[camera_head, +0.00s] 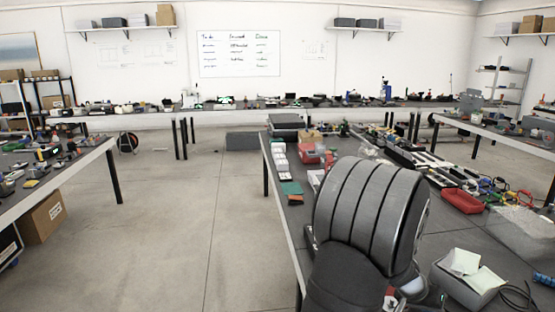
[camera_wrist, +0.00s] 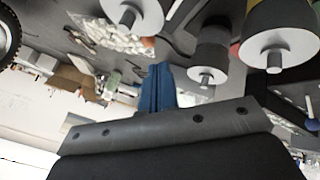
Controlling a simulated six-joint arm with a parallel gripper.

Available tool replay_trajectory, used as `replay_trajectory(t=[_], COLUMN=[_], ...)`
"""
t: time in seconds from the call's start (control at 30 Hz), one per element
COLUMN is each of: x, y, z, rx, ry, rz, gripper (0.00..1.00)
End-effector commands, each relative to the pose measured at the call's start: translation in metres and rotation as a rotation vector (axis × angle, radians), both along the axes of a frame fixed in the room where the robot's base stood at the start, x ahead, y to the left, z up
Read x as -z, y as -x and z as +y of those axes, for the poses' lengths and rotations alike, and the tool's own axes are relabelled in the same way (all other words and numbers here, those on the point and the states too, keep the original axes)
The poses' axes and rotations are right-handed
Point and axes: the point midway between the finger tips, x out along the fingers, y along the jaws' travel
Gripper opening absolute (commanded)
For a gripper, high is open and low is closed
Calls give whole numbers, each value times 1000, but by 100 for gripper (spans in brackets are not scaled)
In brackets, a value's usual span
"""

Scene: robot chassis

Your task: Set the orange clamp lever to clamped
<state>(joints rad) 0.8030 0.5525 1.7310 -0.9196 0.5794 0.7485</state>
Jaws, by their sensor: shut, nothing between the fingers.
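In the wrist view my gripper (camera_wrist: 157,88) shows as blue fingers held together, shut and empty, beyond a dark bracket with bolts. Dark cylinders with pale metal ends (camera_wrist: 275,50) are close by, at the top and right of the fingers. A small orange spot (camera_wrist: 148,42) shows just above the fingertips, too small to tell whether it is the clamp lever. I cannot make out the orange clamp lever surely in either view. In the head view my own arm covers the middle of the near bench, and my gripper is hidden.
The near bench (camera_head: 285,215) carries an open grey box (camera_head: 450,285) with pale paper, a red tray (camera_head: 462,201) and several tools. In the wrist view a clear bag of pale pieces (camera_wrist: 105,35) and a black wheel (camera_wrist: 8,35) show. The floor left of the bench is clear.

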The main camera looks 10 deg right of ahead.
Motion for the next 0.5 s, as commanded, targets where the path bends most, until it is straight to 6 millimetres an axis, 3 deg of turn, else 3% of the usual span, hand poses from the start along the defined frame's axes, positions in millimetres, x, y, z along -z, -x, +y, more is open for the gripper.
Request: replay_trajectory(t=[0.2, 0.5], x=[32, 46], y=[2, 2], z=[-22, -34], rx=[2, 1], ry=[-4, -2], rz=[2, 0], gripper=[0, 0])
